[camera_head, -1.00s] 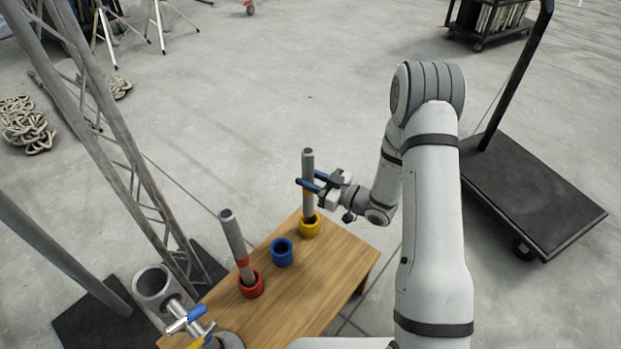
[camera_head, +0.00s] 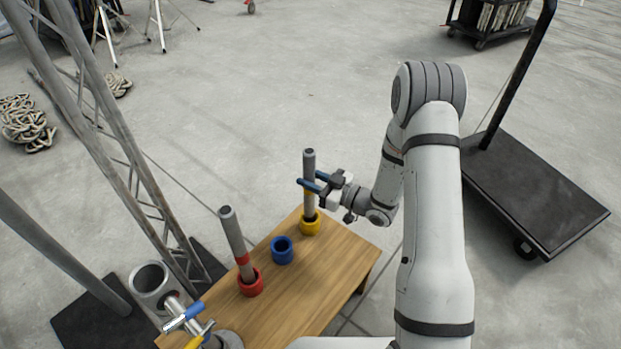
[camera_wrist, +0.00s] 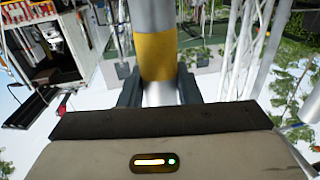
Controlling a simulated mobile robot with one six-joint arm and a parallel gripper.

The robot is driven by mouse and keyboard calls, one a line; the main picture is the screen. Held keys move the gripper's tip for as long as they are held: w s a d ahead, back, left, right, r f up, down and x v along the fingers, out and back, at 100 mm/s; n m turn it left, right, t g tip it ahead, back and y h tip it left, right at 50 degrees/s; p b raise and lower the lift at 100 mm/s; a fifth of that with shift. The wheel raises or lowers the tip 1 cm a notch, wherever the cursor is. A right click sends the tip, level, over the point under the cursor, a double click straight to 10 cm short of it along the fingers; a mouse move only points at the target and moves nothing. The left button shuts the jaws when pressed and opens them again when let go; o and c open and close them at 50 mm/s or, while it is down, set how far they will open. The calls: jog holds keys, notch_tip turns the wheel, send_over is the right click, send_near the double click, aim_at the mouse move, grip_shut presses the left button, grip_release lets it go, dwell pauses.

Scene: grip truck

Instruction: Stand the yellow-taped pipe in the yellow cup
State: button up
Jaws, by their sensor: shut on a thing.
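The yellow-taped pipe (camera_head: 309,168) is a grey tube with a yellow band; it stands upright with its lower end in the yellow cup (camera_head: 310,225) on the wooden table. My gripper (camera_head: 313,185) is shut on the pipe above the cup, its blue fingers on either side of it. In the wrist view the yellow band (camera_wrist: 157,56) shows just beyond the jaws. The cup hides the pipe's bottom end, so I cannot tell how deep it sits.
A blue cup (camera_head: 283,251) stands empty mid-table. A red cup (camera_head: 250,284) holds a leaning red-taped pipe (camera_head: 234,236). Metal truss (camera_head: 130,150) and a large grey tube (camera_head: 151,280) stand at left. A black flat cart (camera_head: 535,195) is at right.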

aim_at(314, 198)
jog(key=shift+f+b, duration=0.8)
jog(key=shift+f, duration=0.55)
jog(key=shift+f+b, duration=1.85)
jog(key=shift+f, duration=0.1)
jog(key=shift+f+b, duration=0.3)
jog(key=o, duration=1.2)
jog(key=p+v, duration=0.2)
jog(key=v, duration=0.6)
jog(key=shift+r, duration=0.1)
